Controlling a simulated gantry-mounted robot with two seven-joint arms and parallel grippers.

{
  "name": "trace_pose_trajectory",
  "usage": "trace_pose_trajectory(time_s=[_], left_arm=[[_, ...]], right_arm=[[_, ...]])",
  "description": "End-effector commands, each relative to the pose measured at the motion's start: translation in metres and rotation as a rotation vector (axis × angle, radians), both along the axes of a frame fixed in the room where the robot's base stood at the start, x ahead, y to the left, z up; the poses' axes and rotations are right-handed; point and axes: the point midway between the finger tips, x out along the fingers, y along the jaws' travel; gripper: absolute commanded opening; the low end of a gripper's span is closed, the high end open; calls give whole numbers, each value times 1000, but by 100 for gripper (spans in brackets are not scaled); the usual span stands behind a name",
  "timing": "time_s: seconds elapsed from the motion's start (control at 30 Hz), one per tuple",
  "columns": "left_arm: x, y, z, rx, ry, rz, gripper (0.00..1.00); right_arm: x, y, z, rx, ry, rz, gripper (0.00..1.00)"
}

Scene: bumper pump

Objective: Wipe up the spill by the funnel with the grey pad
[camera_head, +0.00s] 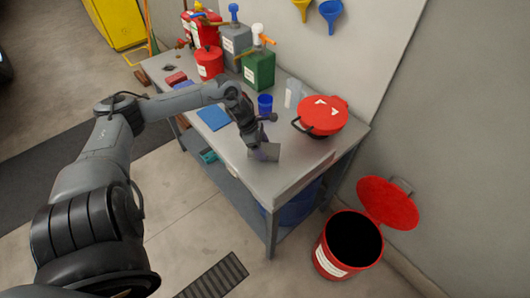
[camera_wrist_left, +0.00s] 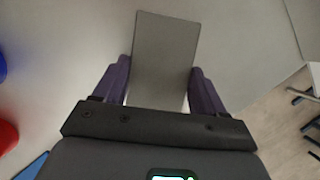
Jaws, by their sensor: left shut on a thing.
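My left gripper (camera_head: 259,152) is over the near part of the grey workbench. It is shut on the grey pad (camera_head: 269,151), a flat square piece. In the left wrist view the pad (camera_wrist_left: 166,58) sticks out between the two purple fingers of the gripper (camera_wrist_left: 160,88). I cannot tell whether the pad touches the bench top. A yellow funnel (camera_head: 302,8) and a blue funnel (camera_head: 331,14) show on the wall at the top. I cannot make out a clear spill near the pad; the gripper and pad hide part of the bench. My right gripper is not in view.
A red-lidded round container (camera_head: 322,116), a clear container (camera_head: 292,93) and a blue cup (camera_head: 265,104) stand near the gripper. A blue sheet (camera_head: 214,117) lies left of it. Green (camera_head: 259,70) and grey (camera_head: 236,44) cans stand farther back. An open red bin (camera_head: 330,258) is on the floor.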

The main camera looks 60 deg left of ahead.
Motion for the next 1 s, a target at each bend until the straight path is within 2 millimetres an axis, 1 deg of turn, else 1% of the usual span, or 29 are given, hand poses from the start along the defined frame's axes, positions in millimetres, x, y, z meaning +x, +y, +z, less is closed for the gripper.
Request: trace_pose_trajectory(time_s=[0.03,0.37,0.43,0.5,0.57,1.0], left_arm=[[-1,4,-2,1,1,-1,38],[-3,31,-3,3,1,-8,38],[-2,30,7,1,1,-11,38],[-1,30,25,6,0,-14,38],[-1,28,28,2,1,-14,38],[1,27,68,2,0,-18,38]], right_arm=[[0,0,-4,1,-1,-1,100],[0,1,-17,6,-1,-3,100],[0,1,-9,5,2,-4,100],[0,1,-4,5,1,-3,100],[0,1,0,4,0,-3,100],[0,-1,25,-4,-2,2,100]])
